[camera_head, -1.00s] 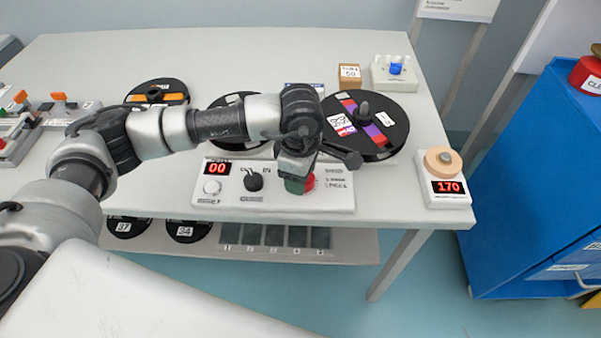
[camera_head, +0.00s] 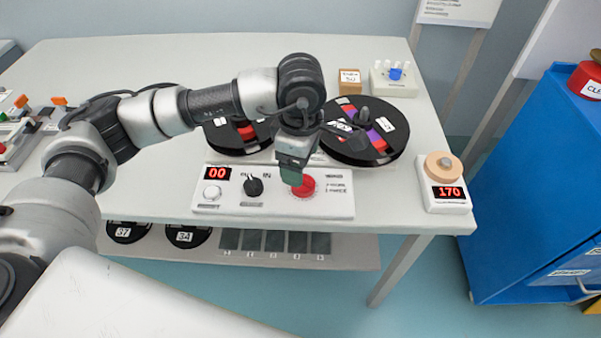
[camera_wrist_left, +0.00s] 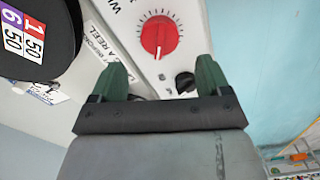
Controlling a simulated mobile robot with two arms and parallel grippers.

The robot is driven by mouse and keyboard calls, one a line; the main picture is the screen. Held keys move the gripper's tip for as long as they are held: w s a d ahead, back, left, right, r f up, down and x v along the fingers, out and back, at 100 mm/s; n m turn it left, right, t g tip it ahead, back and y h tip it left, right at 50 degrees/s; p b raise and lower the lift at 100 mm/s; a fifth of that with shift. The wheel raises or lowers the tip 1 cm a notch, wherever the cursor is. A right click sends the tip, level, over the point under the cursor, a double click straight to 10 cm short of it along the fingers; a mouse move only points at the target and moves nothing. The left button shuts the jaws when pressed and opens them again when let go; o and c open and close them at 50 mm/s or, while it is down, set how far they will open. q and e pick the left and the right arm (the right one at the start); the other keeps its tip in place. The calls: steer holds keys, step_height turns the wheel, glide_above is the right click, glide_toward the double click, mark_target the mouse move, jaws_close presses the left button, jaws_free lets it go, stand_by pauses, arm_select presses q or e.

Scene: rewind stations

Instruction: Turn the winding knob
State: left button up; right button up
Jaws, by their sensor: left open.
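A red round knob (camera_head: 307,187) sits at the right part of the white control panel (camera_head: 225,208). In the left wrist view the red knob (camera_wrist_left: 159,35) is ringed by tick marks, with a thin pointer line toward the gripper. Part of a printed word starting "WI" is beside it. My left gripper (camera_head: 291,178) is above the panel, its green fingertips just left of the knob in the head view. In the wrist view the gripper (camera_wrist_left: 161,76) is open and empty, and the knob lies beyond its fingertips, not between them. My right gripper is out of view.
The panel also has a black knob (camera_head: 253,186), a white button (camera_head: 212,192) and a display reading 00. Black reels (camera_head: 391,128) stand behind it. A counter reading 170 (camera_head: 447,195) is at the table's right edge. A blue cabinet (camera_head: 525,190) stands further right.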

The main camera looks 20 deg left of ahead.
arm_select(q)
steer(key=shift+r, duration=2.4)
